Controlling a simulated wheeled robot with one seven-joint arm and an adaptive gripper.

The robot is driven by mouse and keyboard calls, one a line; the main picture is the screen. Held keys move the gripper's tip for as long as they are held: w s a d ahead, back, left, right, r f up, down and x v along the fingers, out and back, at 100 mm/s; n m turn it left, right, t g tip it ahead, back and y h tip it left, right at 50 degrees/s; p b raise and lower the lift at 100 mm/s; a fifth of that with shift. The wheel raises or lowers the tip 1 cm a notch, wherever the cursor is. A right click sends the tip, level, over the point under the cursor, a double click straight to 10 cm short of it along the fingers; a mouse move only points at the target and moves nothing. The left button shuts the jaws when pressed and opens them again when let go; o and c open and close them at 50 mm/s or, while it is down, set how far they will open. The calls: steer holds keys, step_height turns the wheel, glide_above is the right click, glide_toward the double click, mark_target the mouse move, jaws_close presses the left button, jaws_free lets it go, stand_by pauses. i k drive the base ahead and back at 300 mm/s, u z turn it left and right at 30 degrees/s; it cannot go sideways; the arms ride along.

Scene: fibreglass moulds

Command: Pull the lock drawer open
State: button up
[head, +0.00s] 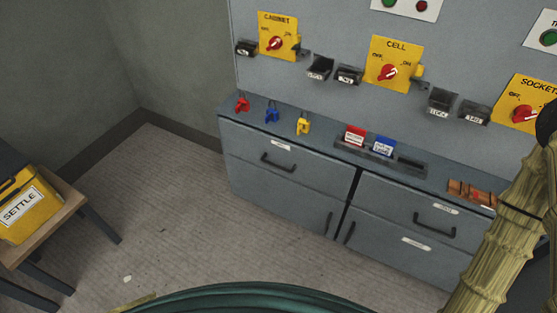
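A grey cabinet (240,138) stands against the wall panel. It has a left drawer (315,172) with a dark bar handle (278,162) and a right drawer (395,203) with a similar handle (434,226). Both drawers look shut. Each has a small white label, too small to read, so I cannot tell which is the lock drawer. Red (242,104), blue (272,113) and yellow (303,124) padlocks stand on the cabinet top above the left drawer. My gripper is not in view; a jointed, tan limb at the right hides part of the cabinet's right end.
Yellow CABINET (279,28), CELL (383,75) and SOCKETS (512,112) switch plates are on the panel above. A tray (410,163) with red and blue tags lies on the top. A yellow SETTLE box (45,187) sits on a stool at left. Floor before the left drawer is clear.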

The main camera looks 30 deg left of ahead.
mark_target(332, 176)
steer(key=k, duration=1.25)
steer(key=u, duration=0.7)
steer(key=i, duration=1.25)
steer(key=z, duration=0.65)
